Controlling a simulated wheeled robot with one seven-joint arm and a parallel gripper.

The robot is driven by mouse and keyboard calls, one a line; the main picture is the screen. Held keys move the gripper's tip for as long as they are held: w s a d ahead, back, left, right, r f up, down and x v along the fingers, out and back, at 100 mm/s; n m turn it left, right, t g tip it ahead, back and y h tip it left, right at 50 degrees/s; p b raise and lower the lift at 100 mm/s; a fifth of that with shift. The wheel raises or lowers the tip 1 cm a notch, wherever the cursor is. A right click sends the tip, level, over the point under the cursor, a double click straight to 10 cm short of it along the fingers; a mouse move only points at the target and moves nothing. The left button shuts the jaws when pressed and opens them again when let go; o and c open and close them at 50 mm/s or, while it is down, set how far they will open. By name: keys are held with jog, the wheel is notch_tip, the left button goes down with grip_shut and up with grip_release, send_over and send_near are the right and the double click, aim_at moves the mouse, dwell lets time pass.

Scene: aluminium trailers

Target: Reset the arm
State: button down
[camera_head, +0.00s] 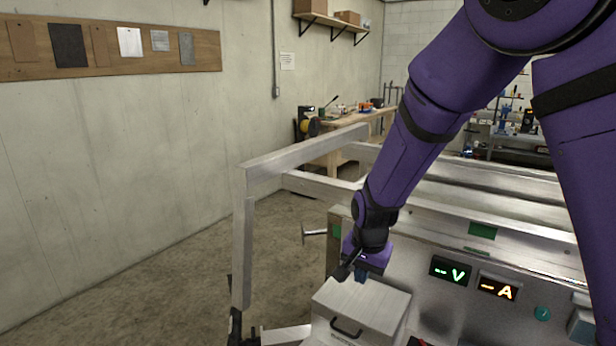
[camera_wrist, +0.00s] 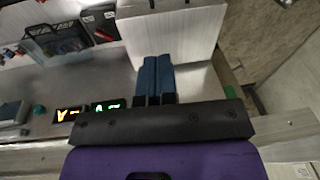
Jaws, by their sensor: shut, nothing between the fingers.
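My purple arm (camera_head: 410,140) reaches down from the upper right in the head view. My gripper (camera_head: 361,273) is at its end, just above and behind a light metal box with a black handle (camera_head: 365,303). In the wrist view the two blue fingers of my gripper (camera_wrist: 157,60) lie side by side, shut, with nothing between them. The pale box (camera_wrist: 185,30) shows right beyond the fingertips there. I cannot tell whether the fingers touch it.
An aluminium frame (camera_head: 243,230) stands around the panel, with rails running right. The panel carries a green display (camera_head: 450,271) and an orange display (camera_head: 497,288). A workbench (camera_head: 345,135) is at the back. Open floor (camera_head: 200,285) lies to the left.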

jog(key=s+d+r+n+t+y, duration=0.1)
jog(key=s+d+r+n, duration=0.1)
jog(key=s+d+r, duration=0.75)
jog(key=s+d+r+n+t, duration=0.15)
jog(key=s+d+r, duration=0.45)
jog(key=r, duration=0.6)
jog(key=s+d+r+n+h, duration=0.1)
jog(key=s+d+r+n, duration=0.1)
jog(key=s, duration=0.9)
jog(key=shift+d+r+t, duration=0.35)
jog(key=shift+d+t, duration=0.1)
jog(key=c, duration=1.8)
grip_release()
jog(key=shift+c, duration=0.2)
